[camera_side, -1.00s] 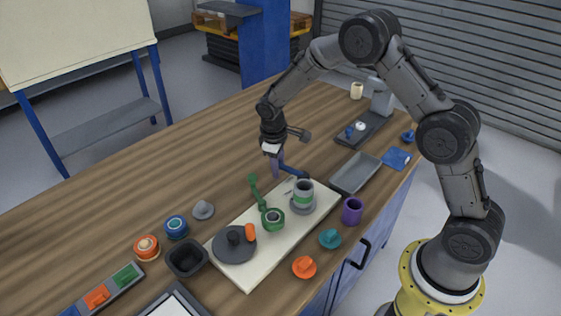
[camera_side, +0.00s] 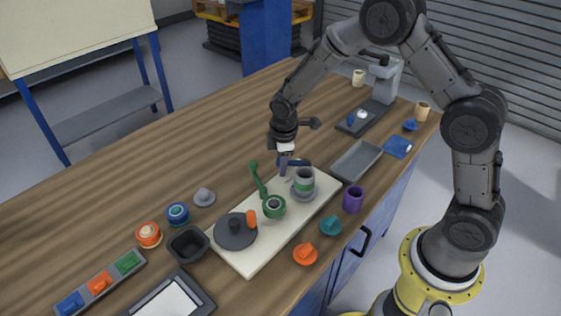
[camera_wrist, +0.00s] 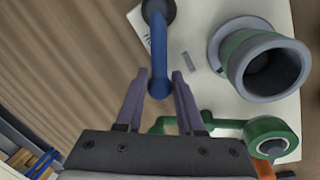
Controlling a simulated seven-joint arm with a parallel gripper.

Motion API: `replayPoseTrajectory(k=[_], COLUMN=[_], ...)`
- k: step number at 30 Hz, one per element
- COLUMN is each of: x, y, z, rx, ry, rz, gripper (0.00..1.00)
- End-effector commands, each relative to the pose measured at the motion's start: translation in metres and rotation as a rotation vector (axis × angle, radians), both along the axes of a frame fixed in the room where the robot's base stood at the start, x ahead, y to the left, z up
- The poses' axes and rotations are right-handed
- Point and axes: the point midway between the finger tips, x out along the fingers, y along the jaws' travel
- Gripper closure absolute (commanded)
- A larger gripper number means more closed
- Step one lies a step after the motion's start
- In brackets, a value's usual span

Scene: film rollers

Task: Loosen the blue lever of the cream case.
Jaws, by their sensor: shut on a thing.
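The cream case (camera_side: 272,243) is a flat pale panel on the bench, also at the right of the wrist view (camera_wrist: 230,90). Its blue lever (camera_side: 297,162) is at the far end; in the wrist view the lever (camera_wrist: 158,45) runs from a dark round pivot at the top to a rounded tip. My gripper (camera_side: 284,169) is down at that lever. In the wrist view the gripper's fingers (camera_wrist: 160,78) stand either side of the lever's tip, shut on it. The pivot is partly hidden in the side view.
Beside the lever stand a grey-green cup-like roller (camera_side: 304,182) and a green lever (camera_side: 259,180). A dark round lid (camera_side: 235,232) with an orange lever is nearer. A grey tray (camera_side: 357,160) and purple cup (camera_side: 353,199) lie right. Bare wood is left of the case.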

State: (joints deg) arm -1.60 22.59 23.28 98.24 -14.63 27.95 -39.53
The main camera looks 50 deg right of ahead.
Motion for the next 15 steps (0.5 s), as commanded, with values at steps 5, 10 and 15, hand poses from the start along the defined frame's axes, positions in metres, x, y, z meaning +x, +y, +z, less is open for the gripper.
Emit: replayPoseTrajectory(k=[5,10,15], x=[0.0011,0.0012,0.0011], y=[0.0007,0.0007,0.0006], z=[0.0023,0.0023,0.002], rx=[0.001,0.001,0.001], ry=[-0.006,-0.006,-0.006], rz=[0.006,0.005,0.005], gripper=[1.0,1.0,0.45])
